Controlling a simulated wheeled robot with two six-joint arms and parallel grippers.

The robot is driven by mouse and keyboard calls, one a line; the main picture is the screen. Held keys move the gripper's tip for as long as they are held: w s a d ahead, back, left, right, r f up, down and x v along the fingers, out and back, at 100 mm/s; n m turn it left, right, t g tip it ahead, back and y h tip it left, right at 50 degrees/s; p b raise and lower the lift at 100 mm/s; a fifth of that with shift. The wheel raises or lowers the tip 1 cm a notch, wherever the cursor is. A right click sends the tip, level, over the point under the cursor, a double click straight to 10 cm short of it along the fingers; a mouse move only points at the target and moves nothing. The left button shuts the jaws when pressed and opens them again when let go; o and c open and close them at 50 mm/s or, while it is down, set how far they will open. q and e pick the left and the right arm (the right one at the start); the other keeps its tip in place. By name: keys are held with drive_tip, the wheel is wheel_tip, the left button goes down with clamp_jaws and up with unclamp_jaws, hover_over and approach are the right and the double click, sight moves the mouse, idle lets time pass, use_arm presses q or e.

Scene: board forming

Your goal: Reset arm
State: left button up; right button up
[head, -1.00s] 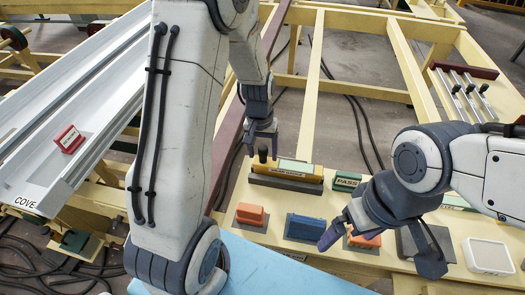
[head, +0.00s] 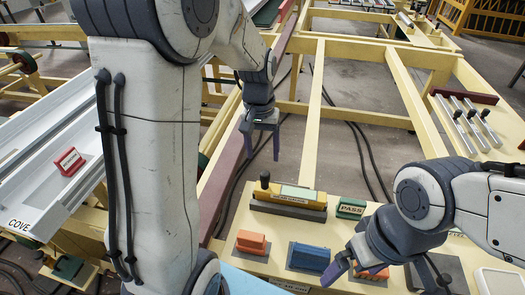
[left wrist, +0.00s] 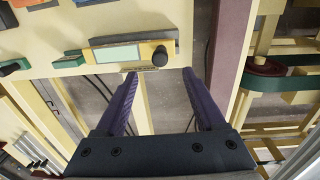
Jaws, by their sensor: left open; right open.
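My left gripper (head: 262,143) is open and empty. It hangs above the frame beams, beyond the yellow gauge block with a black knob (head: 290,197). In the left wrist view its two purple fingers (left wrist: 165,95) are spread apart with nothing between them, and the gauge block (left wrist: 130,50) lies beyond them. My right gripper (head: 385,275) is low over the near right part of the board, by an orange block (head: 373,272). Its fingers are spread, and I see nothing held in them.
On the cream board stand another orange block (head: 251,242), a blue block (head: 308,257) and a green PASS block (head: 351,208). A red tag block (head: 69,162) sits on the grey COVE channel (head: 30,195). Several metal rods (head: 468,120) lie at right. Open frame gaps show the floor.

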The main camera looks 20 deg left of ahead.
idle(0.4)
use_arm(q)
drive_tip(key=s+d+r+m+b, duration=0.1)
drive_tip(key=s+d+m, duration=0.3)
drive_tip(key=s+d, duration=0.55)
drive_tip(key=s+d+f+m+b, duration=0.1)
drive_tip(key=s+d+m, duration=0.4)
drive_tip(key=s, duration=0.7)
drive_tip(key=shift+d, duration=0.95)
drive_tip(key=shift+s, duration=0.1)
